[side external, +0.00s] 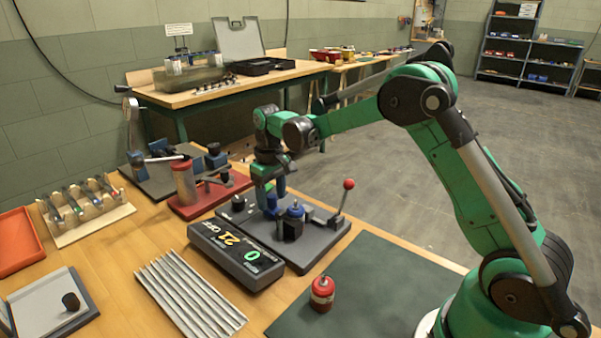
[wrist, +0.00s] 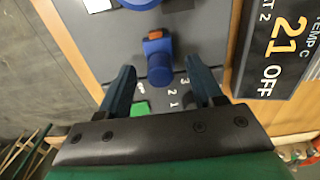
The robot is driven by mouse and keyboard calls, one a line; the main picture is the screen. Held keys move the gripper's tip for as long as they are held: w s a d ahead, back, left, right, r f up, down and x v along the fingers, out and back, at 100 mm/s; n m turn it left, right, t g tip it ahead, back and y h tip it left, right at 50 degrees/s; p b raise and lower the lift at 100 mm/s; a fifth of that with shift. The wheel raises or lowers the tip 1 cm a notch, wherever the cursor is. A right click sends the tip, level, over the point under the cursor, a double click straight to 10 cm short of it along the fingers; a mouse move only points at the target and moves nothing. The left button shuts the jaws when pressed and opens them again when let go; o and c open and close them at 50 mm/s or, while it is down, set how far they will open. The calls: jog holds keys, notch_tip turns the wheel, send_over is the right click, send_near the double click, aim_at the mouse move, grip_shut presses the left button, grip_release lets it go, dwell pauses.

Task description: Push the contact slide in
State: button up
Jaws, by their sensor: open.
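A dark grey panel (side external: 312,257) lies on the wooden bench under my gripper (side external: 271,197). In the wrist view a blue rounded knob (wrist: 160,70) on a dark mount sits between the two fingertips of my gripper (wrist: 159,72). The fingers are open, with gaps on both sides of the knob. Printed marks 1, 2 and 3 show near it. A green piece (wrist: 141,108) shows close by, partly hidden by my gripper. A blue part on a black base (side external: 293,218) stands beside my gripper in the side view. I cannot tell which part is the contact slide.
A lever with a red ball (side external: 348,184) stands at the panel's right. A display box (side external: 236,254) reading "21 OFF" lies along its front. A red canister (side external: 322,293) stands on the dark mat (side external: 385,290). A red fixture (side external: 209,192) stands at the left.

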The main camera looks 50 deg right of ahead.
grip_shut()
